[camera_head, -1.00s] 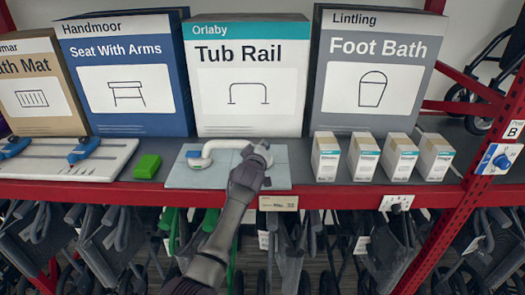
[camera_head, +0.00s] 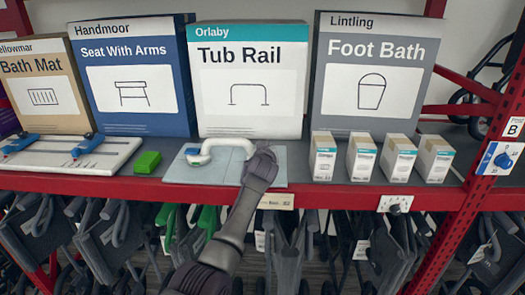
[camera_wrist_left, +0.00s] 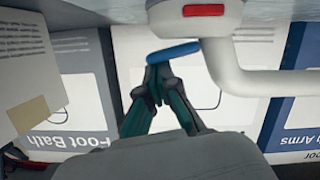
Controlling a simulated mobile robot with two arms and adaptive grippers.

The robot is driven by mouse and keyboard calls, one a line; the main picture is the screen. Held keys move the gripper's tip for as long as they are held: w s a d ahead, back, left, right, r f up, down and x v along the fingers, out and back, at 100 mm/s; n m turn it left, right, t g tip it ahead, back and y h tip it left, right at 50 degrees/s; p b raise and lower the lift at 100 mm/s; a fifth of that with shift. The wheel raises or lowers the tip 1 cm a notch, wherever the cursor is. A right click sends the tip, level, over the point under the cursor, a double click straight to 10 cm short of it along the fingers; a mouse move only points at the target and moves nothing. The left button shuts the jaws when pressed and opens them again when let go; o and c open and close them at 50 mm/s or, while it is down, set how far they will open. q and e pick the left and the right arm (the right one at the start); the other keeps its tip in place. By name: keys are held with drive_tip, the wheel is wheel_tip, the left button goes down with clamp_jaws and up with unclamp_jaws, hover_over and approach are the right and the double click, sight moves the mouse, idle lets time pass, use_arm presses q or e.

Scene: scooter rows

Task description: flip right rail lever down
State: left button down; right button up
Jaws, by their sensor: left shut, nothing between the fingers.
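The white tub rail (camera_head: 228,143) lies on a pale blue-grey board (camera_head: 215,177) on the shelf. Its left end foot (camera_head: 197,158) shows blue and green parts. Its right end is hidden behind my left gripper (camera_head: 262,157) in the head view. In the left wrist view the rail (camera_wrist_left: 265,82) meets a white foot with a red mark (camera_wrist_left: 203,10) and a blue lever (camera_wrist_left: 172,53). My left gripper (camera_wrist_left: 158,72) is shut and empty, its fingertips at the lever; I cannot tell whether they touch. My right gripper is not in view.
Large product boxes stand behind, including the Tub Rail box (camera_head: 250,80) and the Foot Bath box (camera_head: 370,75). Several small cartons (camera_head: 362,158) stand to the right. A green block (camera_head: 147,162) and a white board (camera_head: 70,155) lie left. A red shelf edge (camera_head: 130,190) runs in front.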

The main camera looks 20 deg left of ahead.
use_arm(q)
drive_tip(key=shift+a+f+m, duration=0.15)
drive_tip(key=shift+f+m, duration=0.1)
drive_tip(key=shift+m, duration=0.05)
drive_tip(key=shift+r, duration=0.35)
drive_tip(key=shift+r+p, duration=0.4)
drive_tip(key=shift+p, duration=0.05)
drive_tip(key=r+p, duration=0.1)
drive_tip(key=r, duration=0.1)
drive_tip(key=r+p, duration=0.1)
drive_tip(key=shift+w+a+p, duration=0.1)
drive_tip(key=shift+a+p, duration=0.15)
drive_tip(key=shift+p, duration=0.1)
drive_tip(key=d+b+v, duration=0.1)
drive_tip(key=b+v, duration=0.1)
drive_tip(key=v, duration=0.8)
drive_tip(key=shift+b, duration=0.4)
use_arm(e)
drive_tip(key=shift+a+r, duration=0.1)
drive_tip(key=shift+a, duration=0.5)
use_arm(q)
drive_tip(key=shift+f, duration=0.15)
